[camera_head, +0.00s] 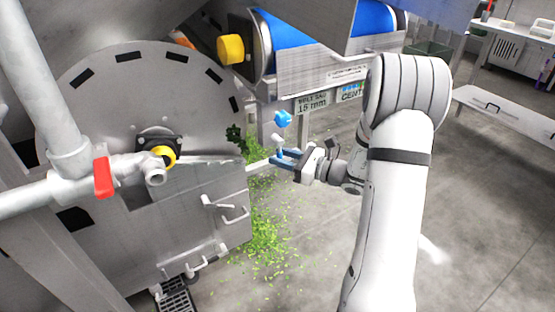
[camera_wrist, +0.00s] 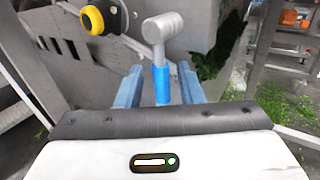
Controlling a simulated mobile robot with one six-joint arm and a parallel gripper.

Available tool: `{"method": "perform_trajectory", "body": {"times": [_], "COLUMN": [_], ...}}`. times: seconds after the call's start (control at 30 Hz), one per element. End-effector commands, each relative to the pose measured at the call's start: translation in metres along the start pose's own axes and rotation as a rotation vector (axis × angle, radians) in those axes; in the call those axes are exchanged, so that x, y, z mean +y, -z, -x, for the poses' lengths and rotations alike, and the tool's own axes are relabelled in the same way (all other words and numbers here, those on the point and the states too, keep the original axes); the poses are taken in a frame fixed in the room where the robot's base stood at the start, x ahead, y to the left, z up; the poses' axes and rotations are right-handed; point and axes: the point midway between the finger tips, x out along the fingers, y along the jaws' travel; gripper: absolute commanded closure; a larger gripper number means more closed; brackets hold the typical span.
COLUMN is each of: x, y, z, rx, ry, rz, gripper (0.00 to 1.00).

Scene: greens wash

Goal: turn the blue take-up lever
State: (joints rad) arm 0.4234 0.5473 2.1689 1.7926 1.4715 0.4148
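The take-up lever shows in the wrist view as a grey cylindrical head with a blue grip (camera_wrist: 162,86) pointing toward my gripper. My gripper (camera_wrist: 160,92) is open, with one blue-grey finger on each side of the blue grip. A small gap shows on both sides, so the fingers do not appear to touch it. In the head view my gripper (camera_head: 285,159) is by a small grey part, likely the lever's head (camera_head: 277,138). The blue grip is hard to tell from the fingers there.
A round blue knob (camera_head: 282,118) sits just above my gripper. The large steel drum housing (camera_head: 110,90) stands left, with a red-handled valve (camera_head: 103,177). Green scraps (camera_head: 262,235) litter the floor.

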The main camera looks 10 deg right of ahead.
Motion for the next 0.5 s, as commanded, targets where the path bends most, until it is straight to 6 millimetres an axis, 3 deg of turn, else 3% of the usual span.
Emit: {"method": "perform_trajectory", "body": {"times": [0.37, 0.5], "x": [0.0, -0.0001], "y": [-0.0003, -0.0003], "z": [-0.0086, -0.0084], "rx": [0.0, 0.0], "ry": [0.001, 0.001], "rz": [0.0, 0.0], "gripper": [0.66, 0.77]}}
